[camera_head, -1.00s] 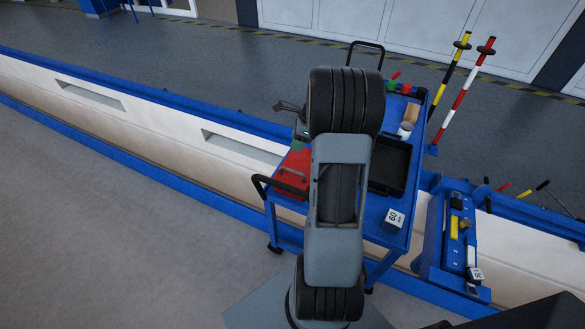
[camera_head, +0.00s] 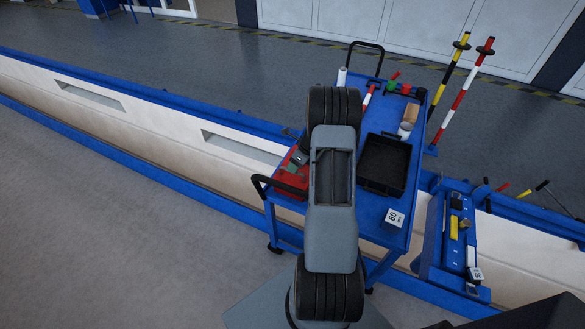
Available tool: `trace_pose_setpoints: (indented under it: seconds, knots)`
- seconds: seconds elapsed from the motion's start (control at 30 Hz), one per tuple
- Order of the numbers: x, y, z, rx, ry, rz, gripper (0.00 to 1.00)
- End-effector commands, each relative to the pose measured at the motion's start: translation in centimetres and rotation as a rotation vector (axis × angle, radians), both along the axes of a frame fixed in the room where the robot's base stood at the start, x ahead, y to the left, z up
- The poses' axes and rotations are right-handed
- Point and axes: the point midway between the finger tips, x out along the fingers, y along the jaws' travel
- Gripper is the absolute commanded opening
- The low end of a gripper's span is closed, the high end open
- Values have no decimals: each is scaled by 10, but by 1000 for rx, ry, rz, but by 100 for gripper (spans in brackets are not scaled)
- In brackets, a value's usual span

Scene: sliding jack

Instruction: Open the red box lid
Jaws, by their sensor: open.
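The red box (camera_head: 292,182) sits at the left front end of the blue cart's top, beside the cart's black push handle. Its right part is hidden behind my arm. Its lid appears shut, though little of it shows clearly. My gripper (camera_head: 297,160) is a small dark shape at the left of my arm, over the far part of the red box. It is open, with nothing visible in it. I cannot tell whether it touches the lid or its handle.
The blue cart (camera_head: 372,233) carries a black tray (camera_head: 386,163), a white block marked 60 (camera_head: 394,217) and several small tools at its far end. A blue jack device (camera_head: 457,240) stands to the right. Striped poles (camera_head: 467,92) stand behind it. The floor at left is clear.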

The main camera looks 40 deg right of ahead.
Motion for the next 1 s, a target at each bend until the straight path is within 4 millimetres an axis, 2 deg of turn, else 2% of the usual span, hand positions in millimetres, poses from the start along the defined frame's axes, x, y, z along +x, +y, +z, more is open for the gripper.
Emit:
trace_pose_setpoints:
  seconds: [0.2,0.57,1.0]
  knots:
    - [4,6,-15,0,1,2,40]
    - [5,7,-17,-1,-1,1,40]
    - [5,7,-17,-1,-1,2,0]
